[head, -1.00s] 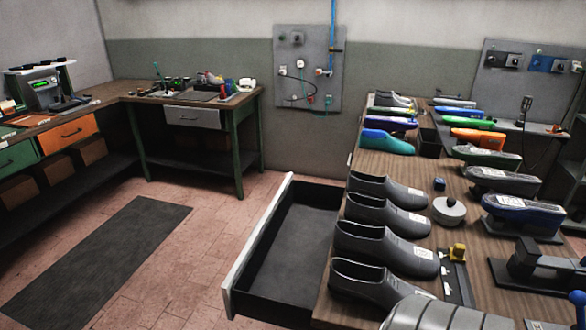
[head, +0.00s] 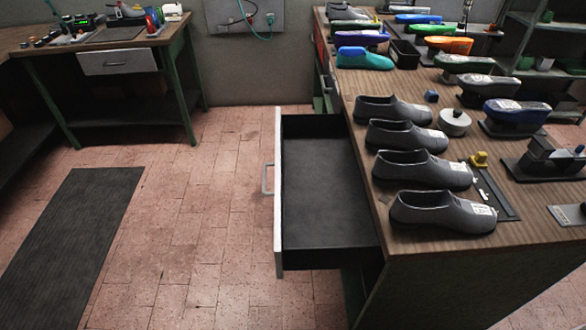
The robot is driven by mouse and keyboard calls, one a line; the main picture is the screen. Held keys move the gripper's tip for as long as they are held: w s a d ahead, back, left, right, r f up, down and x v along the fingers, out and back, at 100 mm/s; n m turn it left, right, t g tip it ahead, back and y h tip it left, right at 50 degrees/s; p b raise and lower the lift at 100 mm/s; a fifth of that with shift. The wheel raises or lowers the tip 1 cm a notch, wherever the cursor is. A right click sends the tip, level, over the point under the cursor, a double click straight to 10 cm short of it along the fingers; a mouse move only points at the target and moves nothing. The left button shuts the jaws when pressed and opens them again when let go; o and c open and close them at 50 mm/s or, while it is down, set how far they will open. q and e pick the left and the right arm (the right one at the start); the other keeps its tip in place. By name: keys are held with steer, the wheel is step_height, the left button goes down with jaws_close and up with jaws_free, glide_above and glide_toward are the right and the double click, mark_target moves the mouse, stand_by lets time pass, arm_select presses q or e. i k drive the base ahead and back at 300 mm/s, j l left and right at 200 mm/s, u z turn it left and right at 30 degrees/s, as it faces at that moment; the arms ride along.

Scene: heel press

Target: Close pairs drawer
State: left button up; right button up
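The drawer (head: 325,185) is pulled far out of the left side of the wooden bench on the right. Its dark interior looks empty. Its pale front panel (head: 278,215) faces left and carries a bar handle (head: 267,179). Neither of my grippers shows in the head view, so nothing of mine is seen touching the drawer.
Several grey shoes (head: 430,170) stand in a row on the bench top (head: 425,245) beside the drawer. Colored shoe forms sit farther back. The tiled floor (head: 200,220) left of the drawer is clear, with a dark mat (head: 75,235) farther left. Another workbench (head: 120,62) stands at the back left.

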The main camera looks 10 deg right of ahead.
mark_target(324, 218)
steer(key=i+j+z, duration=0.15)
steer(key=j+z, duration=0.45)
steer(key=j, duration=0.2)
steer(key=i+j+z, duration=0.1)
steer(key=j+z, duration=0.2)
steer(key=j, duration=0.1)
